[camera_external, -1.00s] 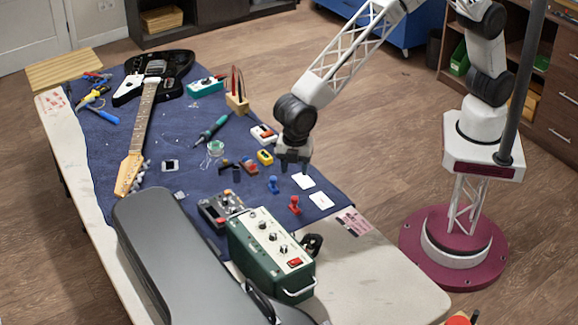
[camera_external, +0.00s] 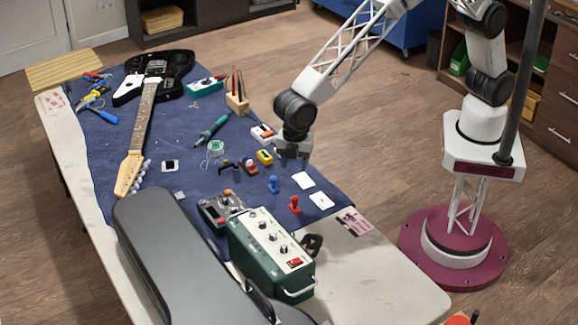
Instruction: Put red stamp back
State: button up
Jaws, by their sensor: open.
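The red stamp (camera_external: 294,205) stands upright on the blue cloth near its right edge, beside a white card (camera_external: 321,200). A blue stamp (camera_external: 273,184) stands a little behind and to the left of it, near a second white card (camera_external: 303,180). My gripper (camera_external: 292,163) is open and points down above the cloth, behind the two stamps and apart from them. I see nothing between its fingers, though they are small in this view.
A green amplifier box (camera_external: 270,255) and a grey pedal (camera_external: 222,208) stand in front. A yellow box (camera_external: 265,157), a red-brown item (camera_external: 249,167) and a white-and-red box (camera_external: 263,134) lie left of my gripper. A guitar (camera_external: 150,95) and dark case (camera_external: 180,265) fill the left side.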

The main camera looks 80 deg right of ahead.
jog(key=s+d+r+m, duration=0.25)
jog(key=d+r, duration=0.45)
jog(key=d, duration=0.6)
jog(key=s+d+r+m+t, duration=0.1)
jog(key=d+r+m, duration=0.2)
jog(key=d+r, duration=0.75)
jog(key=s+d+r+m, duration=0.2)
jog(key=d+r+m, duration=0.15)
jog(key=d, duration=1.35)
jog(key=s+d+r+m+t, duration=0.1)
jog(key=s+d+r+m, duration=0.25)
jog(key=s+d, duration=1.15)
jog(key=s+d+f+m, duration=0.3)
jog(key=s+d+m, duration=0.2)
jog(key=s+d, duration=0.5)
jog(key=s, duration=0.4)
jog(key=shift+d+f+t, duration=0.3)
jog(key=shift+d+f, duration=0.05)
